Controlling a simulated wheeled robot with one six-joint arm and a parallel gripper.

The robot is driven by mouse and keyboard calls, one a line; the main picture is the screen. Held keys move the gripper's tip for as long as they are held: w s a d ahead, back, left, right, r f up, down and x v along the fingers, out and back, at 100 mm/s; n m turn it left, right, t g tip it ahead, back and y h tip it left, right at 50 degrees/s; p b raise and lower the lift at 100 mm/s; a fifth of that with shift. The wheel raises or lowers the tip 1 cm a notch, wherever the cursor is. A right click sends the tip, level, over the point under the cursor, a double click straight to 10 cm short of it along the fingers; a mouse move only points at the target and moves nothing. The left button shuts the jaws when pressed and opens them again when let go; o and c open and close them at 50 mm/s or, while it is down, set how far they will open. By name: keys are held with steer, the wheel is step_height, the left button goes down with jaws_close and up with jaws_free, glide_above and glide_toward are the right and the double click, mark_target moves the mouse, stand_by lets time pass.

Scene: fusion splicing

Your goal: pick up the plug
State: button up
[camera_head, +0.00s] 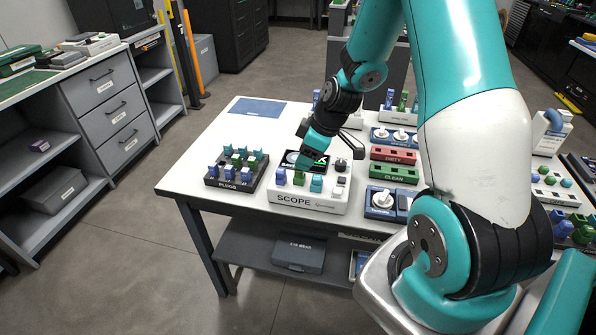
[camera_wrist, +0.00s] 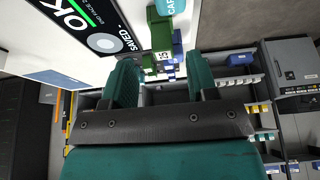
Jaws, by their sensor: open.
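The scope (camera_head: 310,203) is a white box with a screen and a row of plugs on its front: a blue plug (camera_head: 281,176), a green plug (camera_head: 298,178) and a teal plug (camera_head: 316,183). My gripper (camera_head: 301,163) hangs over the scope, just above the green plug. In the wrist view my gripper (camera_wrist: 162,65) is open, with a green plug (camera_wrist: 160,32) ahead of the gap between its fingers and blue parts beside it. The jaws are empty. The scope screen (camera_wrist: 85,25) reads "OK" and "SAVED". Which plug is meant cannot be told.
A dark tray labelled PLUGS (camera_head: 228,185) with blue, green and teal plugs stands left of the scope. Red (camera_head: 394,155) and green (camera_head: 393,174) racks labelled DIRTY and CLEAN stand to the right. A blue mat (camera_head: 258,107) lies at the back left of the white table (camera_head: 215,125).

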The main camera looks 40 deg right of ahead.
steer(key=x, duration=0.4)
steer(key=shift+a, duration=0.2)
steer(key=c, duration=0.9)
step_height(320, 180, up, 20)
